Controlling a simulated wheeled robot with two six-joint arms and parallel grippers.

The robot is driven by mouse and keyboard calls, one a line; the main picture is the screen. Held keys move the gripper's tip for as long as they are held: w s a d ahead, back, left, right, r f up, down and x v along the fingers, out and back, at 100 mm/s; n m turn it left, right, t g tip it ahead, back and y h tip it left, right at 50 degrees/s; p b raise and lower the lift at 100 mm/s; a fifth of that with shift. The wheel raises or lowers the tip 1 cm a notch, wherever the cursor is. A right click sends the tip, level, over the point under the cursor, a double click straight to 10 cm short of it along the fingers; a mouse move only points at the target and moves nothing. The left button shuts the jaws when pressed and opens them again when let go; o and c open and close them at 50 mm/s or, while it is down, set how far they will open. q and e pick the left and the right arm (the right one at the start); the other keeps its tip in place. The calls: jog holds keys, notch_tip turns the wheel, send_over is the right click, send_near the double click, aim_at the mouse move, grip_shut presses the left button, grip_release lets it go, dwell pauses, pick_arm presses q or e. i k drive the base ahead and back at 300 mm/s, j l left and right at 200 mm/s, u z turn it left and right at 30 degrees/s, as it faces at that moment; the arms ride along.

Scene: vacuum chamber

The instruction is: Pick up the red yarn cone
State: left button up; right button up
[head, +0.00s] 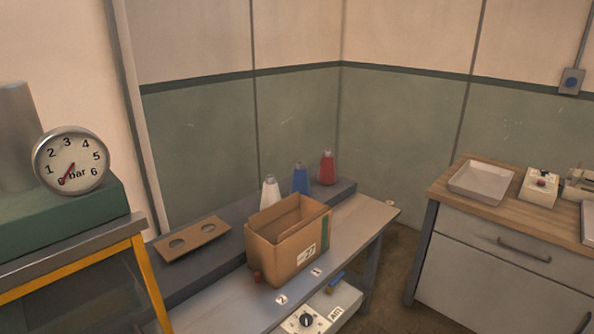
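The red yarn cone (327,169) stands upright at the right end of a dark raised ledge, behind the grey bench. A blue cone (300,179) and a white cone (270,191) stand to its left in a row. The red cone is apart from the blue one, and nothing covers it. The lower parts of the white and blue cones are partly hidden behind a cardboard box. Neither of my grippers shows in the head view.
The open cardboard box (313,254) stands on the bench (365,213) in front of the cones. A pressure gauge (85,163) is at far left. A wooden-topped cabinet (487,209) with a tray (464,189) stands right.

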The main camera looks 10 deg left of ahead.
aim_at(327, 174)
jog(key=i+l+u, duration=0.35)
jog(key=i+l, duration=0.2)
jog(key=i+l+u, duration=0.2)
jog(key=l, duration=0.3)
jog(key=i+l+u, duration=0.15)
jog(key=i+l, duration=0.15)
jog(key=l, duration=0.1)
